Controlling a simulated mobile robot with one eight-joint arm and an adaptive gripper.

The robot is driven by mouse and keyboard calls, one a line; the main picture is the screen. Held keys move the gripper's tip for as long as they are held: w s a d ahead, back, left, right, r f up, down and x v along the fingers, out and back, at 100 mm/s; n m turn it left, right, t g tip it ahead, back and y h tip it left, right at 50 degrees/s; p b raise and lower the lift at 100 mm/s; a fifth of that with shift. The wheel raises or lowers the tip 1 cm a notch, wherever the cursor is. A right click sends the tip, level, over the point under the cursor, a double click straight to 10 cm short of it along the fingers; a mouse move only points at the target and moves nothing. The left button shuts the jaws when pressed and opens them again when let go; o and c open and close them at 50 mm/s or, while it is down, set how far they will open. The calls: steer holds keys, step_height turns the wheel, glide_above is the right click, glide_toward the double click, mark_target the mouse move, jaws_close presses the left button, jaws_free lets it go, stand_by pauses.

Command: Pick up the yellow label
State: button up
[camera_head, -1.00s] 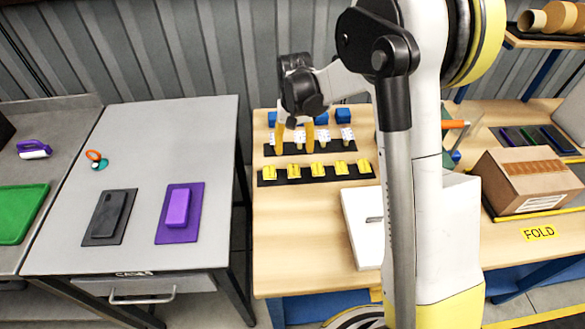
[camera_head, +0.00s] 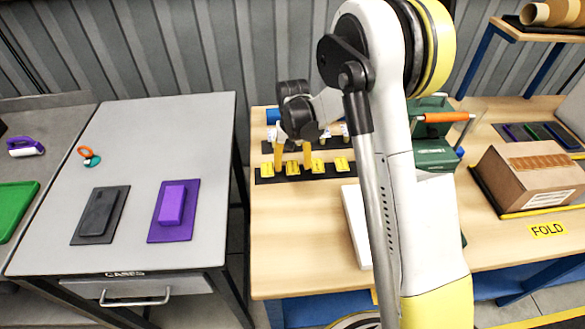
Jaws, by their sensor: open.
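Several small yellow labels sit in a row on a black strip (camera_head: 330,174) on the wooden table; one is at the left end (camera_head: 267,168), another (camera_head: 293,169) beside it, and others (camera_head: 318,166) and (camera_head: 342,164) to the right. My gripper (camera_head: 293,160) is open and points down, its two yellowish fingers apart. In the picture its tips lie on either side of the second label from the left. I cannot tell their exact height above it. My arm hides the strip's right end.
Behind the strip stand white pieces and a blue block (camera_head: 273,116), partly hidden by my gripper. A white box (camera_head: 355,228) lies in front. A green box (camera_head: 432,150) and a cardboard carton (camera_head: 530,178) stand right. The table's front left is clear.

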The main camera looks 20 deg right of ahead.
steer(key=shift+f+b, duration=0.25)
steer(key=shift+b, duration=0.05)
stand_by(0.5)
steer(key=c, duration=0.8)
